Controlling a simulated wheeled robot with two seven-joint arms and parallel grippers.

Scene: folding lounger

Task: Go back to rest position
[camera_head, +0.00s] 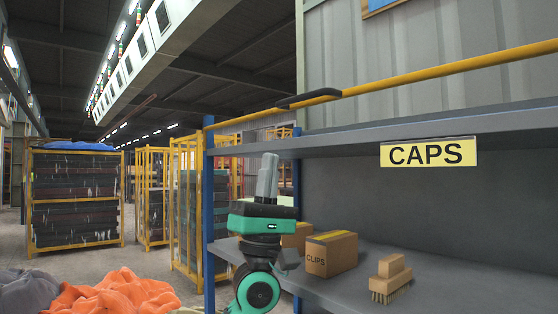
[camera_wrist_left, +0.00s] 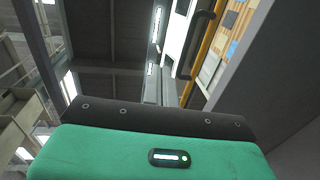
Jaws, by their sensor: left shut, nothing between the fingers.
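My left gripper (camera_head: 269,160) points straight up in the head view, its grey fingers together and empty. That view looks up to the ceiling. My right gripper is in neither view.
The lower shelf holds a CLIPS carton (camera_head: 331,254), a wooden brush (camera_head: 390,279) and another carton (camera_head: 297,236) partly behind my arm. A yellow rail (camera_head: 440,72) and CAPS sign (camera_head: 428,153) are above. Orange cloth (camera_head: 118,294) lies at lower left.

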